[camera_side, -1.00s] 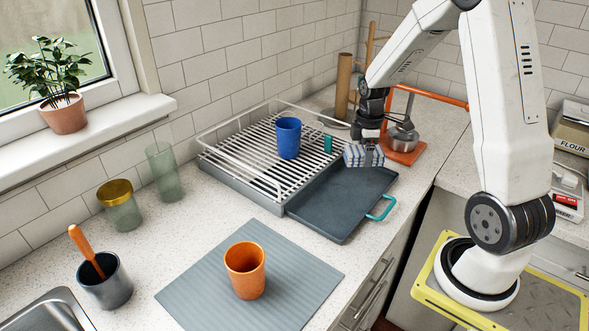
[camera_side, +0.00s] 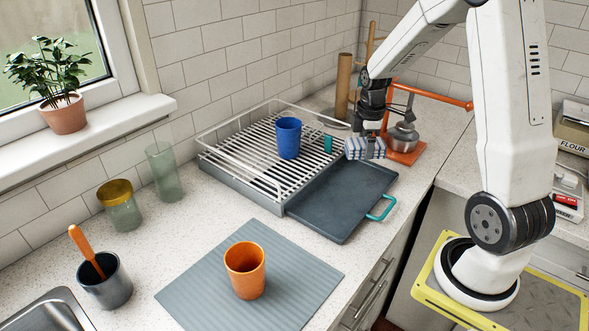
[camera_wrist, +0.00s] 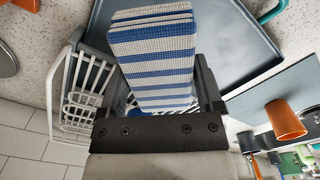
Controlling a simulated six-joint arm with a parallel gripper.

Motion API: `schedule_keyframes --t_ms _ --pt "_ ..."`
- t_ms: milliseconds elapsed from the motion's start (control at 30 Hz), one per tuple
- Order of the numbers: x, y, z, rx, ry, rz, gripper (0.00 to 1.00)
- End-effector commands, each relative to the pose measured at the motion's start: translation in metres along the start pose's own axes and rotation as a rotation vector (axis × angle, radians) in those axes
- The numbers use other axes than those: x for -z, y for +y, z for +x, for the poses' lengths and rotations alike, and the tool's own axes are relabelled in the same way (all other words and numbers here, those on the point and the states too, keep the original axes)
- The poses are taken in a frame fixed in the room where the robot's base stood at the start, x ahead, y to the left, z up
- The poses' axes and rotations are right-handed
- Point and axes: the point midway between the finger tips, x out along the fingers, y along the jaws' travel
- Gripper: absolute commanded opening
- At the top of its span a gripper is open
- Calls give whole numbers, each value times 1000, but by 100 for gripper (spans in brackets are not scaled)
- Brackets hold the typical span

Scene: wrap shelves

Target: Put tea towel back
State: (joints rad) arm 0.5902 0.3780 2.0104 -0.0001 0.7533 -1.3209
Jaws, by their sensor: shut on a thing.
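The tea towel (camera_side: 365,148) is a folded blue-and-white striped bundle. My gripper (camera_side: 367,143) is shut on it and holds it over the far end of the dark tray (camera_side: 335,217), near the back right of the dish rack (camera_side: 240,177). In the wrist view the tea towel (camera_wrist: 152,55) sits between the fingers, its stripes running across. The tray (camera_wrist: 220,28) lies behind it in that view. The side view does not show clearly how high the towel is above the tray.
A blue cup (camera_side: 288,138) stands on the rack. An orange stand with a grey metal pot-like piece (camera_side: 403,138) is close to the right of the towel. A brown roll (camera_side: 343,86) stands behind. An orange cup (camera_side: 245,270) stands on the grey mat (camera_side: 195,290). The tray is bare.

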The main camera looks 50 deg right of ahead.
Motion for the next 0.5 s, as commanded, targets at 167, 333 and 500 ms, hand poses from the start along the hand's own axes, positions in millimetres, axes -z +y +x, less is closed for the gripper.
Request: schedule_keyframes --t_ms 167,333,500 --pt "0 1 -24 -5 1 0 30" --pt "0 1 -56 -5 1 0 30" --pt "0 0 -91 -5 1 0 30"
